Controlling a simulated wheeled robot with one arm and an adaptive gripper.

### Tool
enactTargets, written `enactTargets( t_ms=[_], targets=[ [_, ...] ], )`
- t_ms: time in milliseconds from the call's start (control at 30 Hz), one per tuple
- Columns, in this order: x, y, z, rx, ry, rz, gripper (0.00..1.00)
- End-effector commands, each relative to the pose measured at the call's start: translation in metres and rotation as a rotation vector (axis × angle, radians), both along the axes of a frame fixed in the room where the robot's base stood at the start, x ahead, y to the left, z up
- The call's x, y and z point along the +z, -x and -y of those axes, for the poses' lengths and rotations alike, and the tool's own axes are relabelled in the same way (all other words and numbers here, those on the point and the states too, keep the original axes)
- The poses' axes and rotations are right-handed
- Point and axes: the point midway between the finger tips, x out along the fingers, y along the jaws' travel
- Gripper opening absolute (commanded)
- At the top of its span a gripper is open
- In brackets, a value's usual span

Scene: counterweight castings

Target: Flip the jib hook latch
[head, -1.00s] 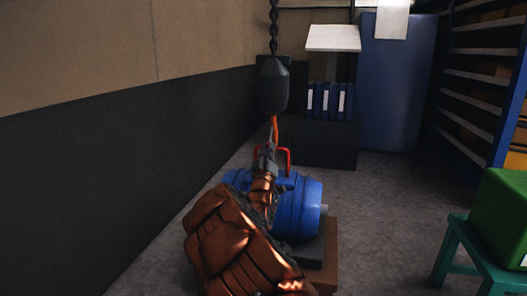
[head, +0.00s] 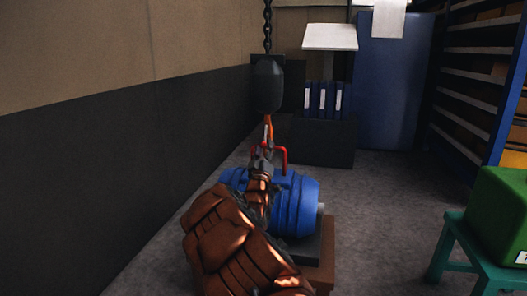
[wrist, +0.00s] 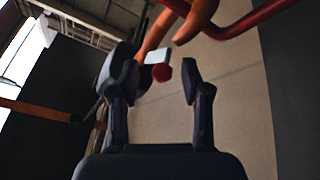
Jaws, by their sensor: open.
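The orange jib hook (head: 267,121) hangs under a black hook block (head: 267,86) on a chain (head: 268,30). In the wrist view the hook (wrist: 198,18) crosses the top, above my fingers. A small pale latch piece (wrist: 157,55) with a red tip (wrist: 161,72) shows beside the hook, between my fingertips in the picture. My gripper (wrist: 161,76) is open, one finger on each side of the red tip; I cannot tell whether either touches it. In the head view my gripper (head: 263,155) is just below the hook, and my wrist hides the latch.
A red bar (head: 283,155) rises beside my gripper above a blue ribbed motor-like body (head: 297,205) on a stand. It also crosses the wrist view's upper right (wrist: 265,18). A green box (head: 497,215) sits on a teal stool (head: 455,245) at right. The floor between is clear.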

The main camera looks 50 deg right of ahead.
Motion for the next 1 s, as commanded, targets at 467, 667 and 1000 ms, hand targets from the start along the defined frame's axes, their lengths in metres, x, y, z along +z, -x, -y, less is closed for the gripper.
enactTargets(
  t_ms=[467, 667, 1000],
  targets=[
    [-0.01, 0.012, -0.016, -0.001, -0.001, 0.0, 0.47],
    [-0.02, 0.025, -0.034, 0.001, 0.0, -0.001, 0.47],
    [-0.041, 0.049, -0.065, 0.0, -0.003, -0.003, 0.47]
  ],
)
